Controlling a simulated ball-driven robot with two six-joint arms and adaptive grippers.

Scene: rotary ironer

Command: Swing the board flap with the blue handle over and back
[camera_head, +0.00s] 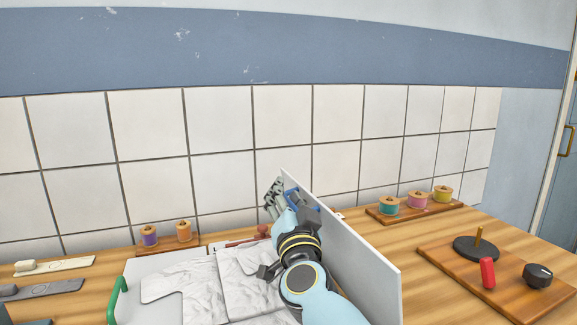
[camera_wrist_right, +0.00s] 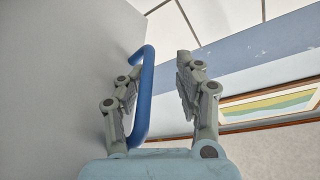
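The white board flap (camera_head: 355,255) stands on edge, roughly upright, to the right of the cloth. Its blue handle (camera_head: 293,196) is near the far upper end, on the left face. In the right wrist view the handle (camera_wrist_right: 148,95) stands out from the flap's grey-looking face (camera_wrist_right: 65,75). My right gripper (camera_head: 276,200) is at the handle with its fingers apart. In the wrist view the gripper (camera_wrist_right: 158,85) has one finger on the flap side of the handle bar and the other clear to the right. My left gripper is not in view.
A marbled white cloth (camera_head: 225,285) lies on a white board with a green handle (camera_head: 117,300). Thread spools (camera_head: 417,200) stand on a wooden rack behind right. A wooden plate (camera_head: 510,275) with a red grip and black knob is to the right. A tiled wall closes the back.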

